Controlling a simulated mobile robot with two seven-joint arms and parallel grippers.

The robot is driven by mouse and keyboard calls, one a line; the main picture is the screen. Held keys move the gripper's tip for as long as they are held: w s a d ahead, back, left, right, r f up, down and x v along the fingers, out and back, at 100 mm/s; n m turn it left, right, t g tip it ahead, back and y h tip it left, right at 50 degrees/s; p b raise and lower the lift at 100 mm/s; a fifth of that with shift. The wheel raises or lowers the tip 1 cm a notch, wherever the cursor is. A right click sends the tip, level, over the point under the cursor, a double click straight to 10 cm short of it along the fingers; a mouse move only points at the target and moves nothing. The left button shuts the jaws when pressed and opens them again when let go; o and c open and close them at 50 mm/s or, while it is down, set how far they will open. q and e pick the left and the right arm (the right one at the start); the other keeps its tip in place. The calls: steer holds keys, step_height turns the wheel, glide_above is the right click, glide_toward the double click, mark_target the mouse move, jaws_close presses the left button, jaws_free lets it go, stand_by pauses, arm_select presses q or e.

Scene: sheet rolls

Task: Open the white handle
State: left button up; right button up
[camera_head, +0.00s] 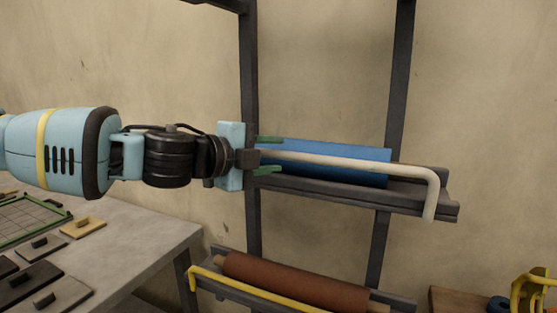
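The white handle (345,161) is a long bar running across the front of the upper rack shelf. Its right end bends down at the shelf's right side. Its left end is hidden by my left gripper. My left gripper (268,155) comes in from the left, with two green fingertips spread apart, one above and one below the bar's left part. There is a gap between each fingertip and the bar. A blue sheet roll (330,155) lies behind the bar on the dark shelf (400,198). My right gripper is not in view.
A lower shelf holds a reddish-brown roll (290,281) with a yellow handle (250,288) in front. Dark rack posts (397,80) stand before a beige wall. A grey table (145,235) with small blocks is at left. A yellow object (530,290) is at lower right.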

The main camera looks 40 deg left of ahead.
arm_select(q)
steer(key=shift+x, duration=1)
jaws_close()
